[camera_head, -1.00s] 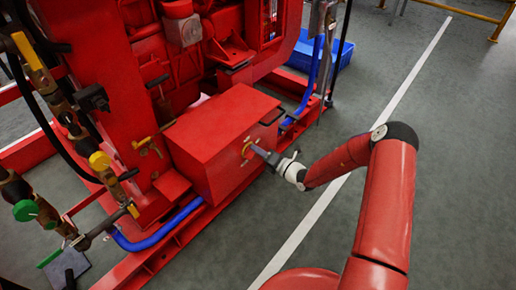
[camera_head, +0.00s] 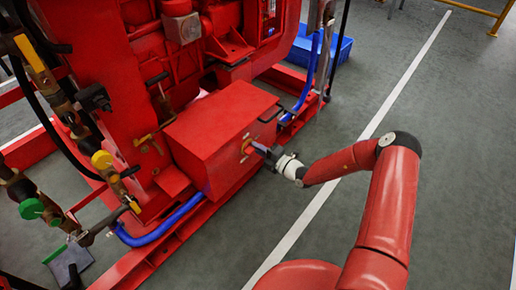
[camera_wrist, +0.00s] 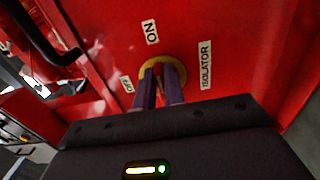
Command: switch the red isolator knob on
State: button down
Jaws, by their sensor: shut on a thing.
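The red isolator knob sits on a yellow round plate (camera_wrist: 180,66) on the face of a red box (camera_head: 212,130). In the wrist view, my gripper (camera_wrist: 160,78) has its two dark fingers shut on the knob, one on each side. The fingers hide most of the knob, so its exact pointing angle is hard to tell. An ON label (camera_wrist: 151,32) is above the plate, an OFF label (camera_wrist: 127,84) at its left, and an ISOLATOR label (camera_wrist: 205,65) at its right. In the head view, my gripper (camera_head: 258,149) reaches the box face from the right.
The red engine (camera_head: 130,80) stands behind the box. A blue hose (camera_head: 160,236) runs below it and a red base rail (camera_head: 178,247) along the floor. A blue crate (camera_head: 328,50) stands at the back. The grey floor right of the box is clear apart from my arm.

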jog(key=c, duration=1.5)
grip_release()
jog(key=v, duration=0.8)
